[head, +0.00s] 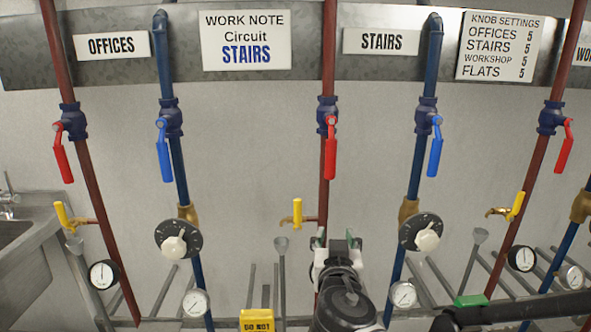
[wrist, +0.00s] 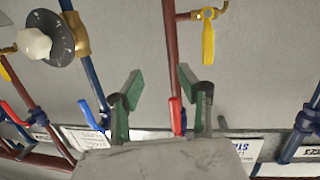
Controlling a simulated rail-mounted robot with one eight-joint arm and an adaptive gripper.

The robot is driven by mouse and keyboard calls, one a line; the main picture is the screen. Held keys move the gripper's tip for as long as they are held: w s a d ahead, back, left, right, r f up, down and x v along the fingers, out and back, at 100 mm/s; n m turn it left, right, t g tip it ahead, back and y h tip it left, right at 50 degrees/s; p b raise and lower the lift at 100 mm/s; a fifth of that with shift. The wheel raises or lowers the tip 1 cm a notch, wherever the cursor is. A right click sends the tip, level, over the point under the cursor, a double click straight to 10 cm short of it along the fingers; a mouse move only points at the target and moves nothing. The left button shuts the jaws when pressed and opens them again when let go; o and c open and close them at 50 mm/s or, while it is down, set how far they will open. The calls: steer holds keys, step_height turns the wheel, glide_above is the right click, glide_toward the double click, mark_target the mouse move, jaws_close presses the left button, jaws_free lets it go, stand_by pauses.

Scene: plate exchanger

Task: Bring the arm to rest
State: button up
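My gripper (head: 335,243) is in the lower middle of the head view, in front of the red pipe (head: 329,50) of the STAIRS circuit. In the wrist view its two green-padded fingers (wrist: 158,90) stand well apart with nothing held between them. The wrist picture looks upside down. The red valve handle (head: 331,148) hangs down above my gripper and also shows between the fingers in the wrist view (wrist: 175,115). The gap between my fingertips and the pipe cannot be judged exactly.
A yellow-handled tap (head: 297,212) is close left of my gripper. A black dial with a white knob (head: 421,234) is close right. Blue pipes (head: 417,165), gauges (head: 403,294) and a yellow sign (head: 257,323) surround it. A sink (head: 40,232) stands far left.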

steer(key=s+d+g+h+p, duration=0.1)
steer(key=s+d+g+p, duration=0.3)
steer(key=s+d+g, duration=0.55)
steer(key=s+d+y+p, duration=0.2)
steer(key=s, duration=0.5)
steer(key=shift+s+r+n+y, duration=0.15)
steer(key=shift+s+n+y, duration=0.15)
steer(key=shift+s+n, duration=0.1)
steer(key=shift+w+d+t, duration=0.1)
steer(key=shift+t, duration=0.15)
